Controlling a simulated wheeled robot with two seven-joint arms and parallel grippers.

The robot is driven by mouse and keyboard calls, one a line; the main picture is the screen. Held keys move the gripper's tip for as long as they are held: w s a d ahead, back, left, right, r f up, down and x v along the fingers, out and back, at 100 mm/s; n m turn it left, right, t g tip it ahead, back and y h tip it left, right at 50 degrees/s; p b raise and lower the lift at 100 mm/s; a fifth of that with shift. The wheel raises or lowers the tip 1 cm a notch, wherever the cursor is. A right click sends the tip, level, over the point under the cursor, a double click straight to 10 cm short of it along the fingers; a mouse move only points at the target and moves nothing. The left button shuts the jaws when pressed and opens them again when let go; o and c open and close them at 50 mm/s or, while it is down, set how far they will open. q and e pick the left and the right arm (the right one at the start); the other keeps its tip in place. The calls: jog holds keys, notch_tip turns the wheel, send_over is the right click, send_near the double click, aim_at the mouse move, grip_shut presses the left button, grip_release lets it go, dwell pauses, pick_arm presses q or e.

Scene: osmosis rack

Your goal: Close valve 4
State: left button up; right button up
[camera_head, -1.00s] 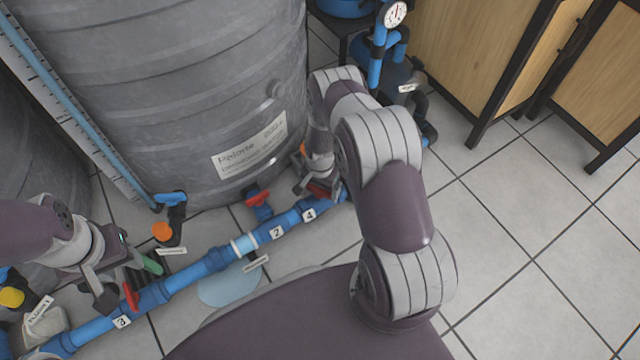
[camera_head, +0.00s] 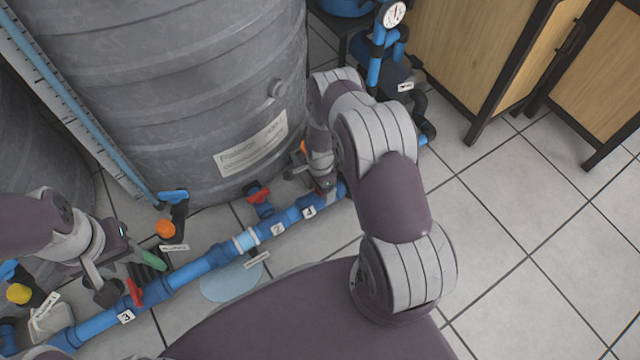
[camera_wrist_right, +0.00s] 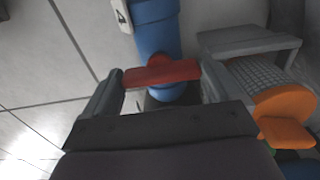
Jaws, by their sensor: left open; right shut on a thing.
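Valve 4 has a red bar handle (camera_wrist_right: 163,74) on the blue pipe (camera_wrist_right: 155,30), beside the label 4 (camera_head: 309,212). In the right wrist view the handle lies across the pipe, roughly at a right angle to it. My right gripper (camera_wrist_right: 162,80) is shut on this handle, with one finger at each end. In the head view my right gripper (camera_head: 326,188) and wrist hide most of the handle. My left gripper (camera_head: 117,283) is open and empty, beside the red handle of valve 3 (camera_head: 134,291). I cannot tell whether it touches that handle.
A large grey tank (camera_head: 170,90) stands close behind the pipe. Another red valve handle (camera_head: 258,196) sits between tank and pipe. An orange knob (camera_wrist_right: 285,105) is right of my right gripper in the wrist view. Tiled floor on the right (camera_head: 530,220) is clear.

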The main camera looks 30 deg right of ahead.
dwell(0.3)
jog(key=o, duration=0.7)
jog(key=shift+o, duration=0.2)
notch_tip(320, 180, up, 13)
jog(key=p, duration=0.7)
jog(key=shift+f, duration=0.15)
